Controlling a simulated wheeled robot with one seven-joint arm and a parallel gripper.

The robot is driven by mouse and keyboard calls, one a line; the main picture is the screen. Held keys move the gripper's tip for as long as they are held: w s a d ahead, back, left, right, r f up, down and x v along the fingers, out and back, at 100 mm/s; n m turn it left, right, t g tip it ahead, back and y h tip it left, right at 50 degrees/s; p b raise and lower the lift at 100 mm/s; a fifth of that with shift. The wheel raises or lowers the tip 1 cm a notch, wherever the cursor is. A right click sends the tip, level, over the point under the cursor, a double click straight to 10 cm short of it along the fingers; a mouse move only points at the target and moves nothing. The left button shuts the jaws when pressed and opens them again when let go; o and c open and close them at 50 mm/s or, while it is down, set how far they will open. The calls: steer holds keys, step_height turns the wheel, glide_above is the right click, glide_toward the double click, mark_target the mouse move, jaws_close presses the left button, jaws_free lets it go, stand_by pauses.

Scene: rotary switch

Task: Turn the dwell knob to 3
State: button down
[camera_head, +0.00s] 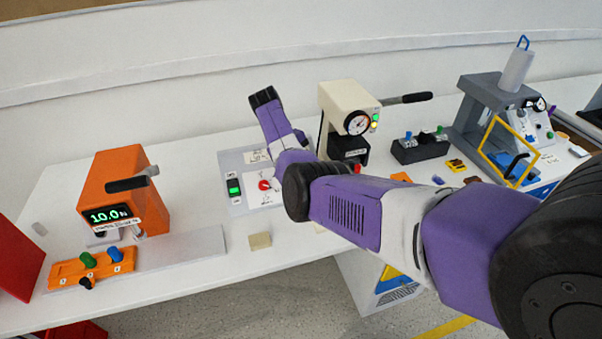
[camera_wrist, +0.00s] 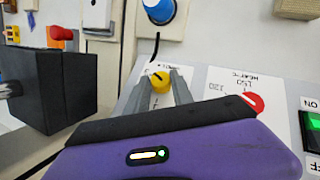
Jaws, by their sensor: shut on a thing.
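A yellow knob (camera_wrist: 160,82) stands on a white labelled panel in the wrist view. The small label above it is mostly hidden and hard to read. My gripper (camera_wrist: 161,86) is shut on this knob, with one grey finger on each side. The knob's pointer and its numbers cannot be made out. In the head view the red knob (camera_head: 265,185) shows on the grey panel (camera_head: 231,162), while my arm hides the yellow knob and my gripper.
A green switch (camera_wrist: 314,131) marked ON lies right of the red knob. A blue knob (camera_wrist: 159,11) is above the panel, and a dark box (camera_wrist: 62,92) stands left. In the head view, an orange device (camera_head: 123,180) and a cream press (camera_head: 345,108) flank the panel.

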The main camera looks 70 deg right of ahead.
steer(key=shift+s+f, duration=0.15)
steer(key=c, duration=1.1)
jaws_free()
steer(key=v, duration=0.8)
steer(key=shift+b, duration=0.4)
steer(key=shift+f, duration=0.1)
